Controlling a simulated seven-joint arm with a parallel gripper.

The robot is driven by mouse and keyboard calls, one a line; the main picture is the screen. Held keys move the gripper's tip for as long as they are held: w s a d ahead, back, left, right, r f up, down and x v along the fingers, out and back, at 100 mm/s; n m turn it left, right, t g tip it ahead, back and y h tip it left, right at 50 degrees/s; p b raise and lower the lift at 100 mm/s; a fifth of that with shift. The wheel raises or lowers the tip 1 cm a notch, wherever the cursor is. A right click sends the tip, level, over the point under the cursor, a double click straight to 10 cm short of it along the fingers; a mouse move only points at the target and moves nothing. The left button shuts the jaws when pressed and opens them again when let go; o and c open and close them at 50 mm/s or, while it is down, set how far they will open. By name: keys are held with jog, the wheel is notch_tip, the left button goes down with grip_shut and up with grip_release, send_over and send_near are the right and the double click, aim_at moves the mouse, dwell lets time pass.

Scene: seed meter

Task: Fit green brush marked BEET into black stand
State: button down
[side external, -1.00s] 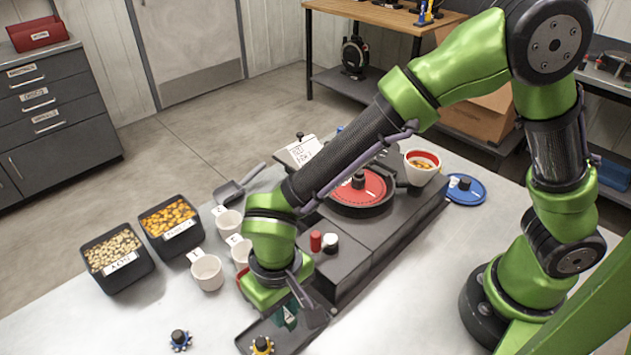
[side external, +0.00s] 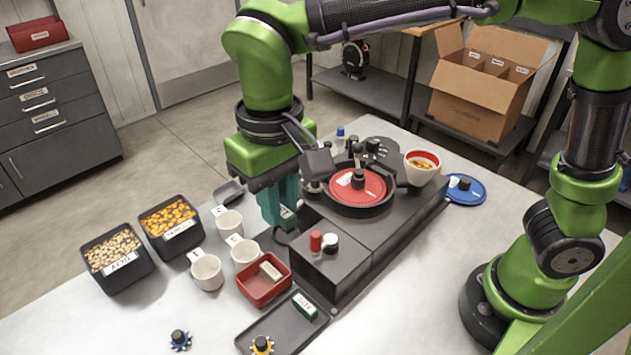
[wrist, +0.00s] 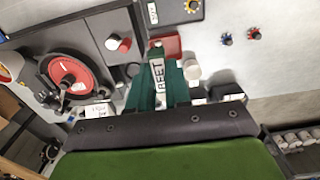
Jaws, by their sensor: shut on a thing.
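My gripper (side external: 278,216) has teal fingers, pointing down, and is shut on the green brush marked BEET. The brush's white BEET label (wrist: 158,75) shows between the fingers in the wrist view; the rest of the brush is largely covered by them. The gripper is at the left edge of the black machine body, behind the white cups and apart from the tray. A black block (side external: 345,275) with a red and a white cap stands right of and in front of the gripper. I cannot tell for sure which black part is the stand.
A dark tray (side external: 276,326) at the front holds a green piece marked SOY (side external: 305,305). A red bin (side external: 262,292) holds a pale block. White cups (side external: 207,271) and two seed bins (side external: 118,262) stand left. The red-disc meter (side external: 358,186) is right of the gripper.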

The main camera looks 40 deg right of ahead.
jog(key=w+d, duration=0.3)
jog(key=d, duration=1.3)
jog(key=w+d, duration=0.4)
jog(key=d, duration=1.3)
jog(key=shift+s+d+f, duration=0.1)
jog(key=shift+s+f, duration=0.05)
jog(key=shift+f, duration=2.6)
jog(key=shift+s+f, duration=0.15)
jog(key=shift+f, duration=2.6)
jog(key=shift+f, duration=1.3)
jog(key=c, duration=0.8)
grip_release()
jog(key=shift+o, duration=0.2)
